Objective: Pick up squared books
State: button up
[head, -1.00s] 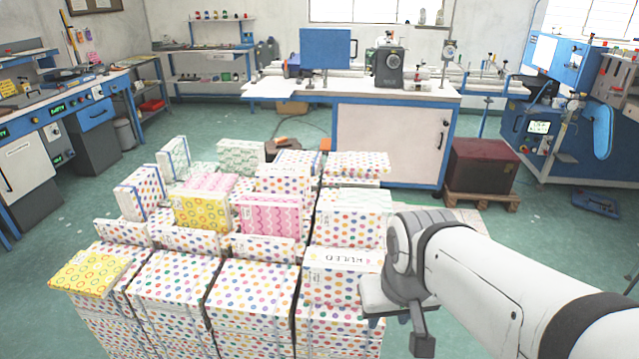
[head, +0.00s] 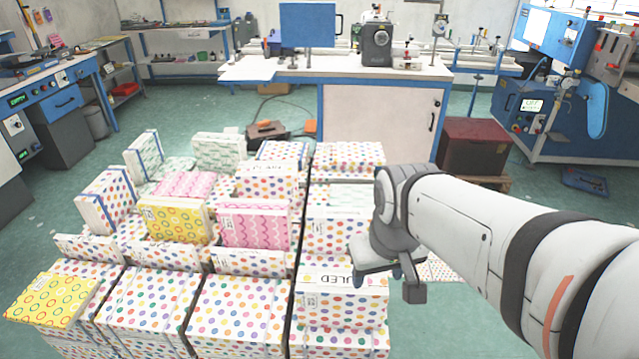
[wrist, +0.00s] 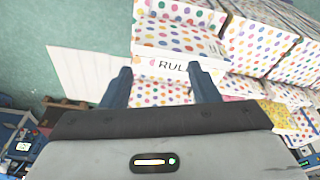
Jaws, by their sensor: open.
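Stacks of dotted books (head: 240,305) stand close together in the head view. A label reading "RULED" (head: 335,281) lies along the front right stack; part of it also shows in the wrist view (wrist: 173,66). A yellow book block (head: 176,221) and a pink wavy one (head: 253,226) stand on the middle stacks. Another yellow block (head: 52,299) lies at the front left. Green-patterned blocks (head: 218,151) are at the back. I cannot read which books are squared. My gripper (wrist: 160,82) is open and empty, its fingers spread near the "RULED" label and dotted books.
A white and blue workbench (head: 375,125) stands behind the stacks. A dark red box (head: 478,147) is on a pallet to its right. A blue machine (head: 545,110) is at the far right.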

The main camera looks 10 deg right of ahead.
jog(key=shift+o, duration=1)
jog(key=w+r+n+g, duration=0.1)
jog(key=w+n, duration=0.3)
jog(key=w, duration=0.6)
jog(key=shift+n+p, duration=0.3)
jog(key=shift+p, duration=0.1)
jog(key=n+g+p, duration=0.2)
jog(key=n, duration=0.8)
send_over(343, 212)
jog(key=f, duration=0.7)
jog(key=shift+s+a+f, duration=0.15)
jog(key=shift+a+f, duration=0.05)
jog(key=shift+f, duration=0.5)
jog(key=f+p, duration=0.1)
jog(key=f, duration=0.6)
jog(key=shift+d+f, duration=0.15)
jog(key=shift+d, duration=0.05)
grip_shut()
